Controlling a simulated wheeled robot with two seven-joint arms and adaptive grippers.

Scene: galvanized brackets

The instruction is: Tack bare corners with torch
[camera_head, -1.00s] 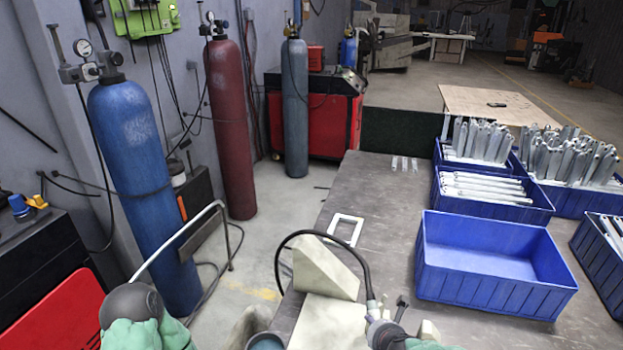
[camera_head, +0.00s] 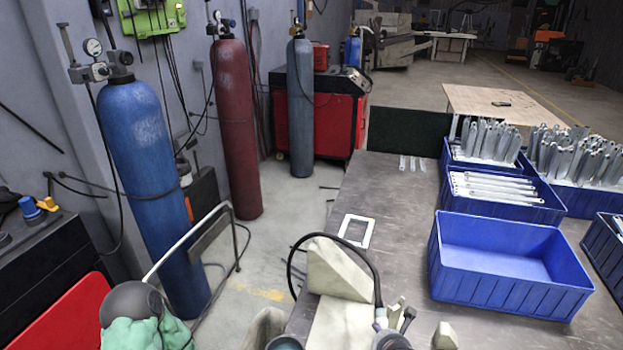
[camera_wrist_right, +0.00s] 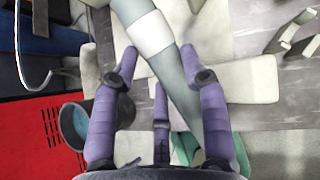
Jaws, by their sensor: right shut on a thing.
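In the right wrist view my right gripper (camera_wrist_right: 160,66) is shut on a grey-blue tapered tube with a white band, which looks like the torch (camera_wrist_right: 172,72). Its lower end is hidden behind the fingers. In the head view a black hose (camera_head: 345,239) arches over the pale blocks and runs down to the bottom edge, where the gripper is mostly cut off. A small white rectangular frame (camera_head: 343,229) lies flat on the grey table (camera_head: 395,215), beyond the pale blocks; its corners are too small to judge. My left gripper is not clearly visible.
Pale wedge-shaped blocks (camera_head: 335,270) stand at the table's near left edge. An empty blue bin (camera_head: 500,290) is at right, with bins of galvanized brackets (camera_head: 490,190) behind it. Gas cylinders (camera_head: 140,150) stand left on the floor. The table between frame and bins is clear.

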